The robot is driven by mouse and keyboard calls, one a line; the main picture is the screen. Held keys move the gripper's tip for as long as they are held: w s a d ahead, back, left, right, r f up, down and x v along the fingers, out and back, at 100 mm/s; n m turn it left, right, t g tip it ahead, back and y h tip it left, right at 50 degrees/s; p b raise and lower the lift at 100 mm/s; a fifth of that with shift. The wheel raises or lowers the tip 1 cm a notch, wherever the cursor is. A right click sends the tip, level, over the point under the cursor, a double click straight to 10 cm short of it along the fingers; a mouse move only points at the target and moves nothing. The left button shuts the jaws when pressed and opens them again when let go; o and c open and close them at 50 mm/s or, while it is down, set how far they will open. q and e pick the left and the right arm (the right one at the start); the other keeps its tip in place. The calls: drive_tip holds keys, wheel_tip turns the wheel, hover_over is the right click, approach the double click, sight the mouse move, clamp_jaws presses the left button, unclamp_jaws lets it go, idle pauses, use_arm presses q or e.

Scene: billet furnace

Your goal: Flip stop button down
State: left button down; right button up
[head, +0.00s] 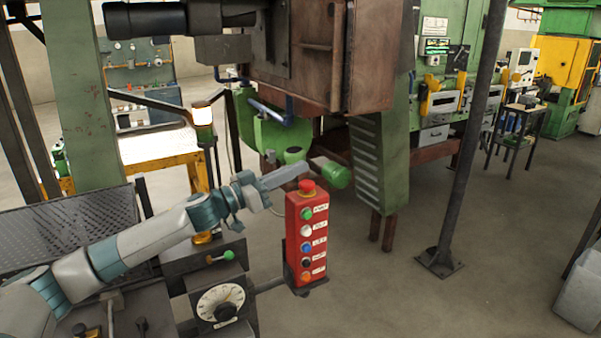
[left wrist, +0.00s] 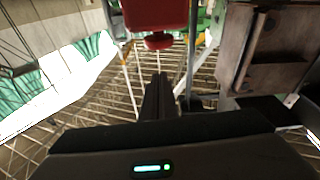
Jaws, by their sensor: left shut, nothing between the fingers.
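A red control box (head: 306,240) stands upright in the middle of the head view. Its red mushroom stop button (head: 307,186) sits on top, on a yellow collar. In the left wrist view the box (left wrist: 155,14) appears at the top edge with the red button (left wrist: 158,41) below it. My left gripper (head: 303,170) is shut and empty, close to the button, just above and left of it in the head view. Its closed fingers (left wrist: 160,82) point toward the button in the left wrist view, with a visible gap in the picture. My right gripper is not in view.
The box's front carries several coloured buttons with labels. A console with a white dial (head: 221,302) stands left of the box. A rusty furnace body (head: 300,50) and a green louvred panel (head: 379,165) stand behind. A dark post (head: 465,150) rises at right; floor between is clear.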

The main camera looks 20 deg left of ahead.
use_arm(q)
drive_tip(key=b+v, duration=0.4)
drive_tip(key=v, duration=0.4)
drive_tip(key=shift+s+a+b, duration=0.15)
drive_tip(key=shift+a+b, duration=0.05)
drive_tip(key=shift+b, duration=0.1)
idle(0.3)
